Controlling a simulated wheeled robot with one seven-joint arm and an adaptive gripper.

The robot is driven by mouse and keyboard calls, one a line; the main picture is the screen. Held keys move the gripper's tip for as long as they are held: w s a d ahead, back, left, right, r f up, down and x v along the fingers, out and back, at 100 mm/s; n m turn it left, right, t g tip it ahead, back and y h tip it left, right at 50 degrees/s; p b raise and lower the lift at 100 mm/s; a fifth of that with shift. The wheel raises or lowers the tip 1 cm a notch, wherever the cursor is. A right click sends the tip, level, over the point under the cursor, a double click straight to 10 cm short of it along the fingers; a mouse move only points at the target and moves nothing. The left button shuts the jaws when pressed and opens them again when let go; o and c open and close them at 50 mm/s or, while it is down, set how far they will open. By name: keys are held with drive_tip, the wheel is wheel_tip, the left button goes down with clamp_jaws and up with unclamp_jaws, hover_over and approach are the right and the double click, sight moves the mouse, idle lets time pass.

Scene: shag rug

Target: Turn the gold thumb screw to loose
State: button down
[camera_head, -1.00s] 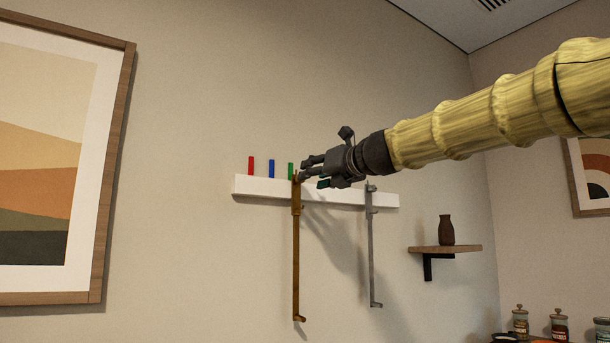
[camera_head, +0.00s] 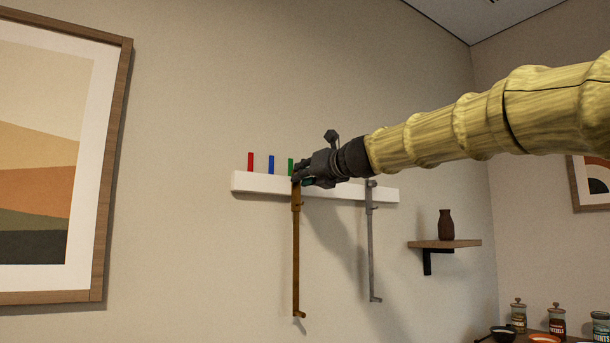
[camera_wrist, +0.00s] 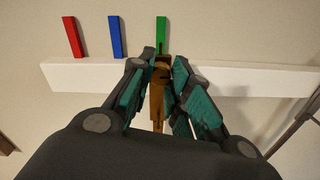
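A gold-brown caliper-like tool (camera_head: 296,250) hangs upright from a white rail on the wall. A similar grey tool (camera_head: 371,250) hangs to its right. My gripper (camera_head: 299,179) is at the top end of the gold tool and hides part of it. In the wrist view, the gold tool's top (camera_wrist: 157,98) lies between my gripper's two teal-padded fingers (camera_wrist: 158,64). The fingers are spread, with a small gap visible at the left; contact at the right is unclear. I cannot make out the thumb screw clearly.
The white rail (camera_head: 262,183) carries red (camera_head: 250,162), blue (camera_head: 271,165) and green (camera_head: 291,166) upright pegs. A wooden shelf (camera_head: 445,244) with a brown vase (camera_head: 446,225) is at the right. A framed picture (camera_head: 120,170) hangs at the left. Jars (camera_head: 557,320) stand at lower right.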

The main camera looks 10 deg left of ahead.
drive_tip(key=shift+r+n, duration=0.1)
drive_tip(key=shift+n, duration=0.2)
drive_tip(key=n, duration=1.7)
idle(0.3)
drive_tip(key=shift+n, duration=0.3)
idle(0.3)
drive_tip(key=c, duration=1.3)
unclamp_jaws()
drive_tip(key=shift+s+d, duration=0.1)
